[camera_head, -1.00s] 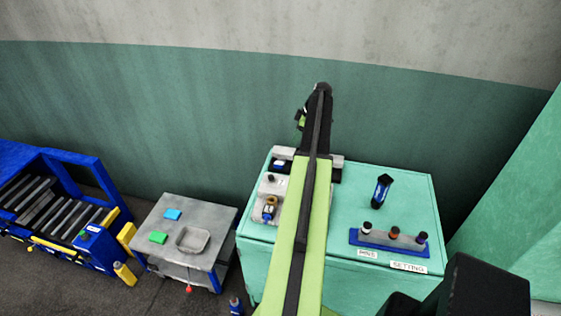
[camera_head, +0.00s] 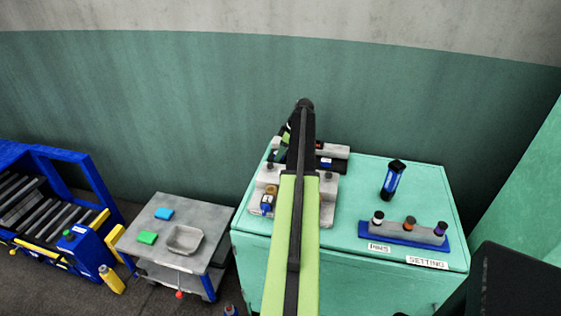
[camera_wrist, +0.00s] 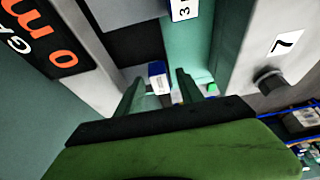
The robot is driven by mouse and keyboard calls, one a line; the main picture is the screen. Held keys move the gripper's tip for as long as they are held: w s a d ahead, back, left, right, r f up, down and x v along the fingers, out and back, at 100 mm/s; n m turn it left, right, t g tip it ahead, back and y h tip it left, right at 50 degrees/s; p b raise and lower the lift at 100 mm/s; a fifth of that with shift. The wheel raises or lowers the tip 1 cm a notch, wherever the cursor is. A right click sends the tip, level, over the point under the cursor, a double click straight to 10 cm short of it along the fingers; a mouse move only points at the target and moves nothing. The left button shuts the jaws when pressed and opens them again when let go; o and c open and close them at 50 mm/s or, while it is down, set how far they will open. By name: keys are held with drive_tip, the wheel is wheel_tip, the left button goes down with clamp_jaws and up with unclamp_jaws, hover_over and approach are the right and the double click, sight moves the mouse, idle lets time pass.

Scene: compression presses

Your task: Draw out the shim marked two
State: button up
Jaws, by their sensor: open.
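My gripper (camera_wrist: 160,76) is open in the wrist view, with one dark green finger on each side of a small blue block with a white face (camera_wrist: 158,78). I cannot tell whether the fingers touch this block, and no mark on it is readable. In the head view, a blue piece with a white label (camera_head: 326,163) lies just right of my arm, on the grey fixture (camera_head: 328,207). My arm hides the fixture's middle. I cannot make out a mark "2" in either view.
The fixture stands on a green bench (camera_head: 345,252). A trolley (camera_head: 150,215) stands left of the bench.

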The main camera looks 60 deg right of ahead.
drive_tip(key=shift+c, duration=0.4)
clamp_jaws()
idle(1.1)
